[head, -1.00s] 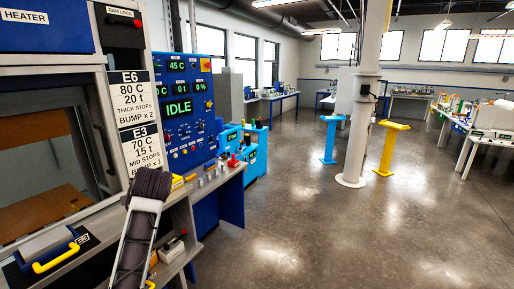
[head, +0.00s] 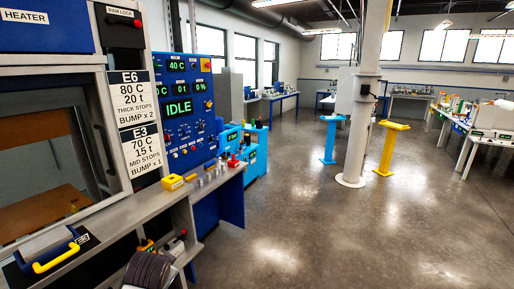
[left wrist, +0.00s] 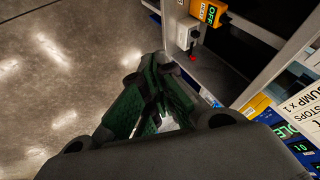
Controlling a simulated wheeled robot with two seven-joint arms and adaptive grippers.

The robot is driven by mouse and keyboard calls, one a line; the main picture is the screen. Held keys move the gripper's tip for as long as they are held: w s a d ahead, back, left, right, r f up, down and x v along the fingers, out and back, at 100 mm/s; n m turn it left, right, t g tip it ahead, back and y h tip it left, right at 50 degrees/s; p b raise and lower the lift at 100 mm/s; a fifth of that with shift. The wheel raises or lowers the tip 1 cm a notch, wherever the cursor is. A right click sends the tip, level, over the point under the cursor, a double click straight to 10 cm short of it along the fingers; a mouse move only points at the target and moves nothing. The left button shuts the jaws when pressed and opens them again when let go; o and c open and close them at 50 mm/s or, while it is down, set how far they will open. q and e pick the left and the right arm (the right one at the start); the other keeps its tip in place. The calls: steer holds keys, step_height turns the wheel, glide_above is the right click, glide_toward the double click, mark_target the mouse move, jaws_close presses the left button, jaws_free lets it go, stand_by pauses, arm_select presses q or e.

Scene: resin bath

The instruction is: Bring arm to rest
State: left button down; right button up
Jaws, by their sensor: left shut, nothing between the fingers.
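My left gripper (left wrist: 150,102) shows in the left wrist view with its green fingers together and nothing between them. It hangs over bare floor, beside the open shelf under the bench. My right gripper is in neither view.
The press with its heater (head: 38,18) and open window stands at left. A blue control panel (head: 187,105) reads IDLE and 40 C. The grey bench (head: 150,215) holds small items. A blue E3 holder (head: 62,232) has a yellow handle.

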arm_select(q)
steer(key=s+d+f+n+g+h, duration=0.1)
steer(key=s+d+f+g, duration=0.15)
steer(key=s+f, duration=0.55)
steer(key=s+d+f+n+g+h, duration=0.1)
steer(key=s+d+f+n+h, duration=0.2)
steer(key=s, duration=1)
step_height(320, 180, down, 33)
steer(key=s+a+m+g+y, duration=0.1)
steer(key=s+g, duration=0.1)
steer(key=s+a+f, duration=0.2)
steer(key=s+f, duration=0.8)
steer(key=s, duration=0.1)
steer(key=s+a+f, duration=0.3)
steer(key=s+f, duration=0.7)
steer(key=s, duration=0.1)
steer(key=shift+a+f+m+g+y, duration=0.15)
steer(key=shift+m+g+y, duration=0.15)
steer(key=shift+m+g, duration=0.1)
